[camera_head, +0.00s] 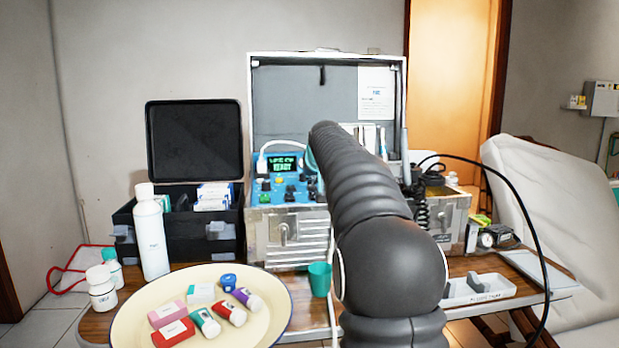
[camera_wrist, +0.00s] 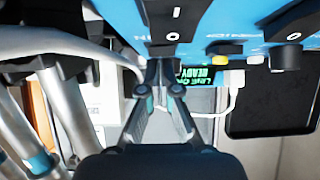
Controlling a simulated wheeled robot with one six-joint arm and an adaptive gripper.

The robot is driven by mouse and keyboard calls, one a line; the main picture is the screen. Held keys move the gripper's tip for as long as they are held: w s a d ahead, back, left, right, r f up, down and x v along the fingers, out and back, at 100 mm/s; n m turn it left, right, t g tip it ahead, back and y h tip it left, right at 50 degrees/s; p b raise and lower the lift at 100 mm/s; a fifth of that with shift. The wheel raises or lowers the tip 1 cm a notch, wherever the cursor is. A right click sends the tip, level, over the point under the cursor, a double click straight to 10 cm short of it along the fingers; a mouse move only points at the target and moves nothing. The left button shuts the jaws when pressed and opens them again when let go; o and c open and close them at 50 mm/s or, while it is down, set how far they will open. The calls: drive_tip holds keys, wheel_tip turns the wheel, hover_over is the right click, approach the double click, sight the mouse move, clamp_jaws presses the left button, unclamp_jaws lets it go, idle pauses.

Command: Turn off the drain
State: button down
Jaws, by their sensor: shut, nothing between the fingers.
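The blue control panel (camera_head: 250,197) is inside the open metal case, with a green-lit display (camera_head: 283,165) reading "READY" and several knobs and buttons. My arm covers its right part, and my gripper is hidden there in the head view. In the wrist view the panel (camera_wrist: 215,20) fills the top, upside down.
A yellow button (camera_wrist: 226,47) and a black knob (camera_wrist: 285,57) are to the right. Pale tubes (camera_wrist: 75,110) hang at the left. In the head view, a cream tray (camera_head: 130,325) with small boxes and tubes, a green cup (camera_head: 320,279) and a white bottle (camera_head: 150,235) stand in front.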

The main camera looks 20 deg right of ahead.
drive_tip(key=shift+w+r+p, duration=0.25)
drive_tip(key=shift+w+p, duration=0.2)
drive_tip(key=shift+w, duration=0.05)
drive_tip(key=shift+r, duration=0.5)
wheel_tip(320, 180, up, 4)
drive_tip(key=shift+f, duration=0.2)
drive_tip(key=w+r+v, duration=0.1)
drive_tip(key=v, duration=0.8)
drive_tip(key=shift+r, duration=0.35)
